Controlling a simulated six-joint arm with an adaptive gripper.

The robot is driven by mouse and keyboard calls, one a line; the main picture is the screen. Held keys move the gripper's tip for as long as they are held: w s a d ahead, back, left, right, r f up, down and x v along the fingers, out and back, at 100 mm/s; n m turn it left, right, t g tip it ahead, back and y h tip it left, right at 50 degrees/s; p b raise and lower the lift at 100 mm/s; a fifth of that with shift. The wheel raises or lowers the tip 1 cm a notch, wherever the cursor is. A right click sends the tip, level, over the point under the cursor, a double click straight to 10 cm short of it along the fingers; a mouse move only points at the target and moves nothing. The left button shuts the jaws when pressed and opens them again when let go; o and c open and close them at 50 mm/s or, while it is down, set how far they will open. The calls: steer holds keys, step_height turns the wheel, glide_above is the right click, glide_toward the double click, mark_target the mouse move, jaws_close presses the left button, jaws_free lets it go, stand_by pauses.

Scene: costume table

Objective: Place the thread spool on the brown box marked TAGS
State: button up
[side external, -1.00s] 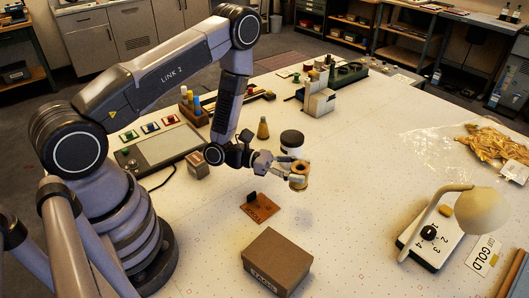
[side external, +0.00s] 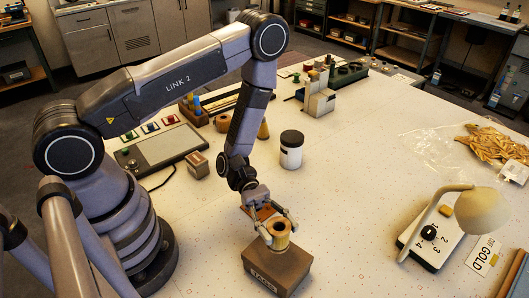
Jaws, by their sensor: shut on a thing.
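The thread spool (side external: 278,237) is tan with wooden-looking ends and sits upright between the fingers of my gripper (side external: 272,232). My gripper is shut on it. The spool is over the top of the brown box (side external: 279,267), towards its far side. I cannot tell whether its base touches the box top or hangs just above it. The gripper and spool hide part of the box's far edge.
A white jar with a black lid (side external: 291,150) stands behind the gripper. A small cardboard box (side external: 197,164) and a grey pad (side external: 165,148) lie left. A desk lamp (side external: 469,211) and numbered panel (side external: 433,237) stand right. The table between box and lamp is clear.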

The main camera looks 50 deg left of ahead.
mark_target(277, 241)
steer(key=shift+f, duration=2.05)
steer(key=shift+f, duration=0.1)
steer(key=o, duration=1.1)
steer(key=shift+o, duration=0.2)
